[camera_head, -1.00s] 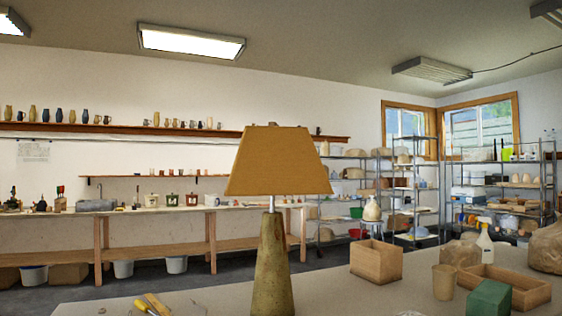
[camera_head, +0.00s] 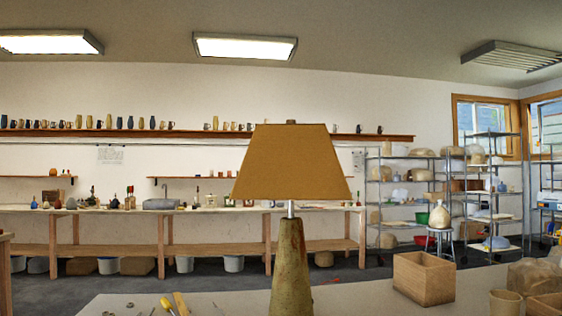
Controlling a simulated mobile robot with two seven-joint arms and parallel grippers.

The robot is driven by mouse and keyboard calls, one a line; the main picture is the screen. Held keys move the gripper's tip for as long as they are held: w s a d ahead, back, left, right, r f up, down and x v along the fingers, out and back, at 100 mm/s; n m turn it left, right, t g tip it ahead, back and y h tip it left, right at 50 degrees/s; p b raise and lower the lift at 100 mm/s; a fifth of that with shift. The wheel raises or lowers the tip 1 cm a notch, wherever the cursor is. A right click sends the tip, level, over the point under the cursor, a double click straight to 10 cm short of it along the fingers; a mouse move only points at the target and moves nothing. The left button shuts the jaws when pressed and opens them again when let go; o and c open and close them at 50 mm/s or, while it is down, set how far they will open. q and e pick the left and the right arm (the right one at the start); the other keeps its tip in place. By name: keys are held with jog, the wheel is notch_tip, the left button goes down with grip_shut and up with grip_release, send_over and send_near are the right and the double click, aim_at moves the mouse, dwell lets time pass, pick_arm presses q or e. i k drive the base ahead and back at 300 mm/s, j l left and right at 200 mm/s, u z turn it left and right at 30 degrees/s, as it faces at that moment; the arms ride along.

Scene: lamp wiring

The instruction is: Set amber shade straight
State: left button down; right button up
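The amber shade (camera_head: 291,165) sits on top of a lamp in the middle of the head view. It is a tapered, flat-sided shade with a small finial (camera_head: 291,122) above it. Its lower edge runs nearly level, dipping very slightly to the right. A short metal stem (camera_head: 291,209) joins it to the tapered, mottled brown-green lamp base (camera_head: 291,270), which stands upright on the near table. The foot of the base is cut off by the picture's bottom edge. Neither of my grippers shows in the view.
On the near table (camera_head: 350,298), yellow-handled tools (camera_head: 180,303) and small parts lie left of the lamp. A wooden box (camera_head: 424,278), a cup (camera_head: 505,302) and a wrapped lump (camera_head: 535,276) stand to the right. Benches and shelves line the far wall.

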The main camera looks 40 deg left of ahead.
aim_at(281, 162)
jog(key=i+l+u, duration=0.75)
jog(key=l, duration=0.25)
jog(key=k+j, duration=0.05)
jog(key=k, duration=0.05)
